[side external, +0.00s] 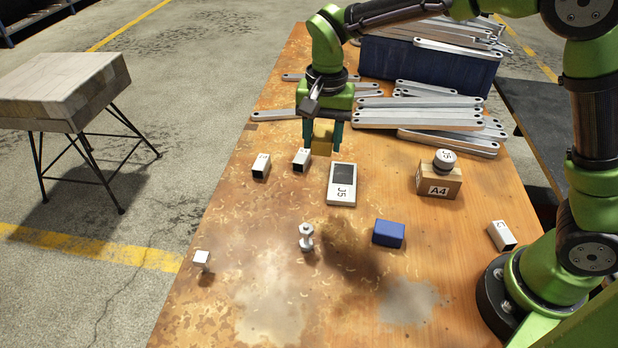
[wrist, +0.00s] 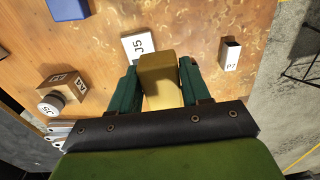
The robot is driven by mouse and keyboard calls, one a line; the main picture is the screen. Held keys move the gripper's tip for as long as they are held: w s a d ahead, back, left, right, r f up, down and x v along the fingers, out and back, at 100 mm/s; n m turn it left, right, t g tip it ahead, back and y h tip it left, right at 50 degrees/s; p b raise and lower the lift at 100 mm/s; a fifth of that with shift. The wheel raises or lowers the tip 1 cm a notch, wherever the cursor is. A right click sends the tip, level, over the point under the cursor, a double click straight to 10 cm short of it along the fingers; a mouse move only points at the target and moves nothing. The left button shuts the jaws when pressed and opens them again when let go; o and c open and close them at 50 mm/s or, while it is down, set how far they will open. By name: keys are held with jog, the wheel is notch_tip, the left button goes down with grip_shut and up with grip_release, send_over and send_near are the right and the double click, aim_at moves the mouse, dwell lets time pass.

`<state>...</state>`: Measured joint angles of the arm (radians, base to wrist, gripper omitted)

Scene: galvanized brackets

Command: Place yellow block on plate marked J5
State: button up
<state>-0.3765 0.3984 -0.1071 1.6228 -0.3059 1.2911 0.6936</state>
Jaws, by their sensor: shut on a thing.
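My gripper (side external: 323,143) is shut on the yellow block (side external: 324,131), one teal finger on each side of it. The block also shows between the fingers in the wrist view (wrist: 159,72). The block appears to be held above the table. The plate marked J5 (side external: 342,184) is a white plate with a dark panel, lying flat in front of and slightly right of my gripper in the side view. In the wrist view the J5 plate (wrist: 138,45) lies just beyond the block, which partly covers it.
Small metal tubes (side external: 261,166) (side external: 301,159) stand left of the plate. A blue block (side external: 389,233), a bolt-like part (side external: 306,237) and a wooden A4 block (side external: 438,183) with a round J5-marked part (side external: 444,160) are nearby. Metal bars (side external: 430,112) pile up behind.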

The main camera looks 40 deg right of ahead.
jog(key=s+d+f, duration=0.4)
jog(key=s+d, duration=0.1)
jog(key=s, duration=0.3)
jog(key=s+d+f, duration=0.4)
jog(key=s, duration=0.4)
send_over(342, 183)
jog(key=shift+s+d+f, duration=0.1)
jog(key=shift+s+f, duration=0.05)
jog(key=shift+f, duration=2.2)
jog(key=shift+f, duration=0.2)
jog(key=o, duration=1.1)
jog(key=shift+o, duration=0.2)
